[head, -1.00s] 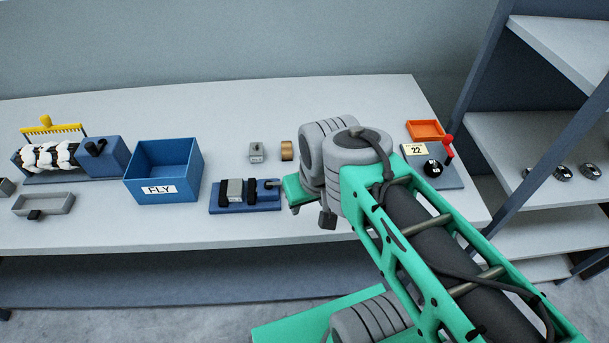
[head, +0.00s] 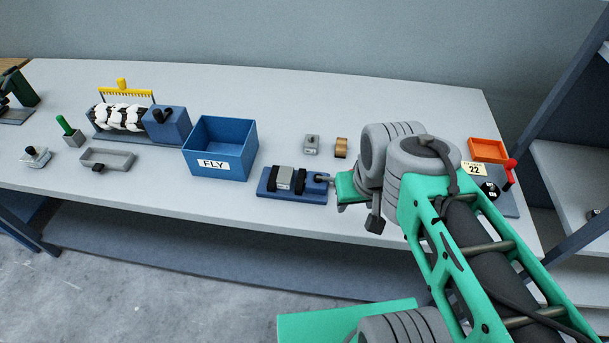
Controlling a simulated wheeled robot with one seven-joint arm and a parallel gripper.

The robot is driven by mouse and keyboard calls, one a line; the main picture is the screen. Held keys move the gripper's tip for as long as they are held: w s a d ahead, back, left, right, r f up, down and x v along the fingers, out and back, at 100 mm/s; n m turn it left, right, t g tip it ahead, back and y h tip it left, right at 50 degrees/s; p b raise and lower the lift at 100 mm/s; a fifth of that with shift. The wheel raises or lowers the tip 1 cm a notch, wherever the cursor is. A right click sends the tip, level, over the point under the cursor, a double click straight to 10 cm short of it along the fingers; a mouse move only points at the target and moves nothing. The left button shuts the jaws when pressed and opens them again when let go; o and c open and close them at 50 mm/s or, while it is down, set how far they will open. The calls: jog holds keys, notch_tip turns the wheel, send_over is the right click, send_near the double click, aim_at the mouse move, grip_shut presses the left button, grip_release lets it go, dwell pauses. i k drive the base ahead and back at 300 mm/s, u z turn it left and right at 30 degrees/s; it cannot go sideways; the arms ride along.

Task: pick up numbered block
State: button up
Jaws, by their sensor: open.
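No number can be read on any loose block. A small grey block (head: 311,145) with a knob on top stands on the table behind a blue base (head: 263,190). Another grey block (head: 285,179) sits on that base between black pieces. A card reading 22 (head: 474,169) is on a grey panel at the right. My gripper (head: 348,201) is open, with its fingers partly hidden by the green arm parts. It is at the right end of the blue base, apart from the small grey block; I see nothing held.
An orange tray (head: 488,150) and red-knobbed lever (head: 510,171) are at the right. The table's back middle is clear.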

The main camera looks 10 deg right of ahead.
aim_at(284, 180)
jog(key=k, duration=0.55)
jog(key=u, duration=0.95)
jog(key=i, duration=0.85)
jog(key=u, duration=0.3)
